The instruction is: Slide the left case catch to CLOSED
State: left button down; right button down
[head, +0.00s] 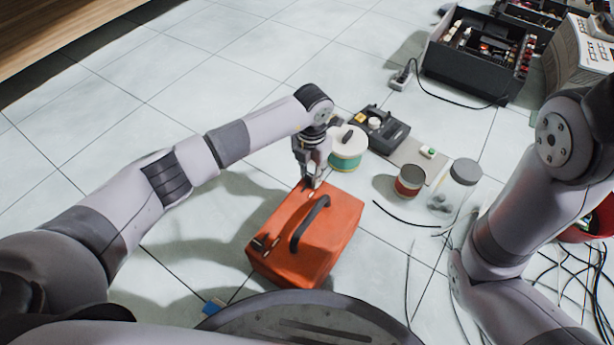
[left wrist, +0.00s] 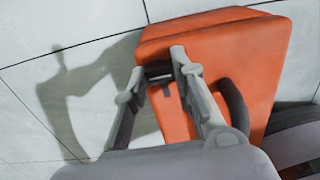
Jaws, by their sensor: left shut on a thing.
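The orange case (head: 335,225) stands on the tiled floor with a dark handle (head: 308,222) on top; it also shows in the left wrist view (left wrist: 265,50). My left gripper (head: 312,184) points down at the case's far end and is shut on a small dark catch (left wrist: 158,72), which sits between its fingertips (left wrist: 158,66). In the head view my gripper hides that catch. A second dark catch (head: 264,243) shows at the near left end of the case. I cannot read any catch marking. My right gripper is out of view; only its arm shows at the right.
Behind the case stand a green-and-white spool (head: 347,150), a dark device (head: 380,130), a red-banded can (head: 409,180) and a lidded jar (head: 460,180). Loose cables (head: 405,222) lie to the right. The floor left of the case is clear.

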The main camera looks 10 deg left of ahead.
aim_at(311, 175)
pick_arm(q)
jog(key=shift+w, duration=0.15)
jog(key=c, duration=1.3)
grip_release()
jog(key=shift+r, duration=0.1)
jog(key=shift+r, duration=5.9)
